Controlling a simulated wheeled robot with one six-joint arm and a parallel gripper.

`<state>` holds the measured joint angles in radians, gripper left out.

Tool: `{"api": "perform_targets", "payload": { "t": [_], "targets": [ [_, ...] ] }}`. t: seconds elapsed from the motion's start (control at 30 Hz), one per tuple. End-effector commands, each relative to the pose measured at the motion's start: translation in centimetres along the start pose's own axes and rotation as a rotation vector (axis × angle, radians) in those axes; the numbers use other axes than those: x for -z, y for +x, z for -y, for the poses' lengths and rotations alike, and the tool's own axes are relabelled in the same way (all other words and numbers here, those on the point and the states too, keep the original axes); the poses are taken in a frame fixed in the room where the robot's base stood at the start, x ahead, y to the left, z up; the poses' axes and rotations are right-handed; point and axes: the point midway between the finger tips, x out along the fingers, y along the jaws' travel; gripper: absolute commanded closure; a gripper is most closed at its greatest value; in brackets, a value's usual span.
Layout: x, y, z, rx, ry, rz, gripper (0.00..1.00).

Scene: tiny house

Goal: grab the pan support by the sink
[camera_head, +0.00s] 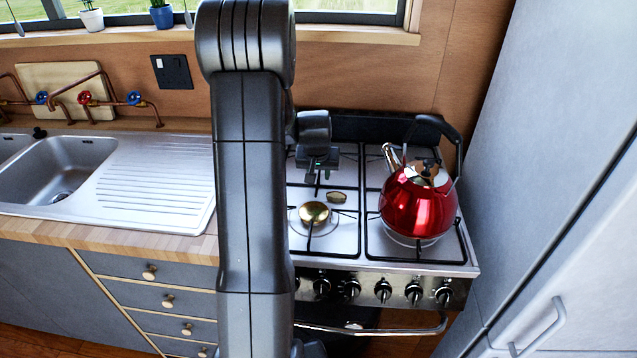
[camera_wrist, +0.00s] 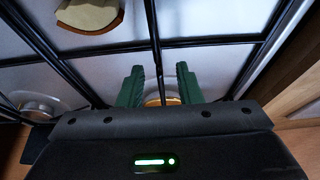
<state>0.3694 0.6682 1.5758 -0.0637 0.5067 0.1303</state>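The pan support by the sink (camera_head: 309,240) is a black wire grate on the left half of the stove, partly hidden behind my arm. My gripper (camera_head: 318,172) is over the back part of this grate. In the wrist view, the two green fingers of my gripper (camera_wrist: 160,80) are apart. A black bar of the pan support (camera_wrist: 156,42) runs through the gap between them. I cannot tell whether the fingers touch the bar. A brass burner cap (camera_wrist: 160,100) shows below, between the fingers.
A red kettle (camera_head: 418,205) stands on the right grate. The sink (camera_head: 60,170) with its ribbed drainer (camera_head: 160,180) lies left of the stove, and a tall grey cabinet (camera_head: 540,150) rises to the right. Stove knobs (camera_head: 383,290) line the front.

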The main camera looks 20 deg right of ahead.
Motion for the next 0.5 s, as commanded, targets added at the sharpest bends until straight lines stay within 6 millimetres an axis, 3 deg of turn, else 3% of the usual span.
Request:
{"api": "perform_targets", "payload": {
  "t": [0.13,0.3,0.5],
  "targets": [
    [0.00,-0.01,0.00,0.000,0.000,0.000,0.70],
    [-0.01,-0.02,0.00,0.000,0.000,0.000,1.00],
    [-0.02,-0.03,0.00,0.000,0.000,0.000,1.00]
  ]
}}
